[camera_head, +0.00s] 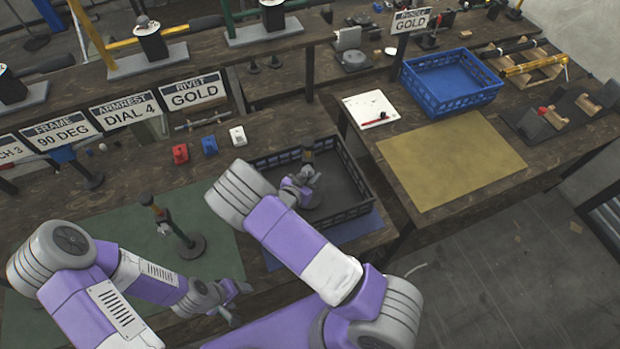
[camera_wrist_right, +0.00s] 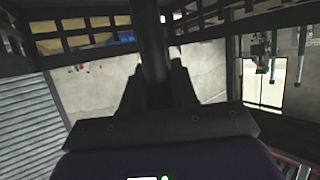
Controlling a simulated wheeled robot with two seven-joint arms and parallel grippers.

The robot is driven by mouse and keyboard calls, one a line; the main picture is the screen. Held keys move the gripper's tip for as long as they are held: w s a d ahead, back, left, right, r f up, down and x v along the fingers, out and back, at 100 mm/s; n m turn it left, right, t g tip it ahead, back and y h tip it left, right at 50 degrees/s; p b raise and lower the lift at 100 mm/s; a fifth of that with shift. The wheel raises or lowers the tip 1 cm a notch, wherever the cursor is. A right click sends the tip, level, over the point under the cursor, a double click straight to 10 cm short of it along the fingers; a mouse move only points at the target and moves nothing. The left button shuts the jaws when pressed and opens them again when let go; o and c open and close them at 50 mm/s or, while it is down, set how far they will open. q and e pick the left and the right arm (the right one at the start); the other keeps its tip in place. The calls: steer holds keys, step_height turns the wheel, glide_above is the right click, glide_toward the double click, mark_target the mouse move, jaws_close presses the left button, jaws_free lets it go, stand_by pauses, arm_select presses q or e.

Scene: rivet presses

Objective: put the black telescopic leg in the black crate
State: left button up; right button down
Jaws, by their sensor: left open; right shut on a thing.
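The black crate (camera_head: 347,213) stands on the dark wooden bench, with open lattice walls. My right gripper (camera_head: 308,181) is over the crate's inside, shut on the black telescopic leg (camera_head: 308,155), which stands roughly upright. In the right wrist view the leg (camera_wrist_right: 153,45) is a dark tube between the fingers, with the crate's lattice wall (camera_wrist_right: 90,40) behind. The leg's lower end is hidden, so I cannot tell whether it touches the crate floor. My left gripper (camera_head: 238,304) is open and empty near the front of the green mat (camera_head: 120,225).
A similar post on a round base (camera_head: 190,245) stands on the green mat, left of the crate. A blue crate (camera_head: 450,80) and a bare yellow mat (camera_head: 450,160) are on the right bench.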

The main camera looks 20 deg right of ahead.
steer(key=shift+w+f, duration=0.1)
steer(key=shift+f, duration=0.25)
arm_select(q)
steer(key=shift+f, duration=0.1)
arm_select(e)
steer(key=shift+f, duration=0.15)
steer(key=c, duration=0.9)
jaws_free()
steer(key=v, duration=1.2)
